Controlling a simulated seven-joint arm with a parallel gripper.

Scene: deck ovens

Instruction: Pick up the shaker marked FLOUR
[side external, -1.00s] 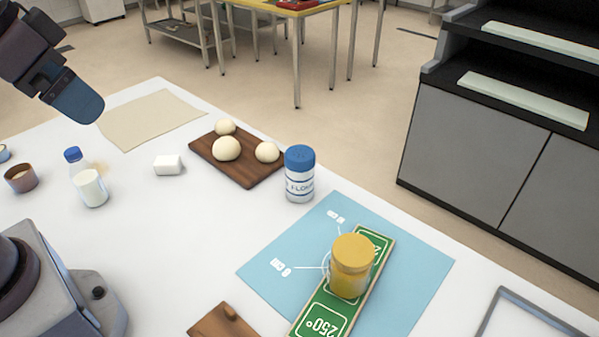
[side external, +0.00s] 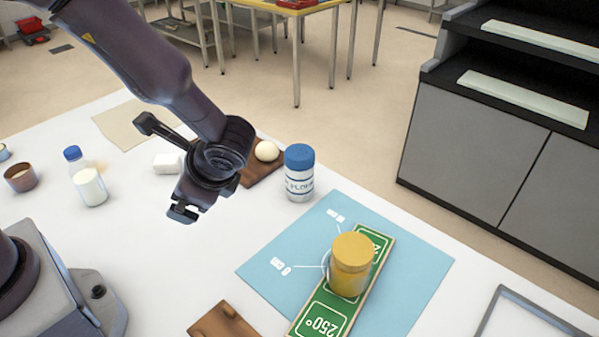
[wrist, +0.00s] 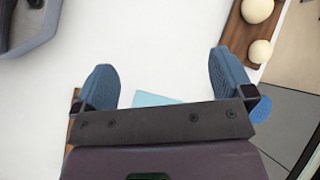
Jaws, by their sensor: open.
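The FLOUR shaker (side external: 299,175) stands upright on the white table, with a blue lid and a white body with dark lettering. A blue patch at the right of the wrist view (wrist: 262,108), partly behind my gripper, looks like its lid. My gripper (side external: 182,214) is in the air to the left of the shaker, apart from it. In the wrist view my gripper (wrist: 165,82) shows two blue fingers spread wide with nothing between them.
Dough balls (side external: 267,151) lie on a wooden board (side external: 262,174) behind the shaker. A milk bottle (side external: 91,187) and a cup (side external: 20,178) stand at left.

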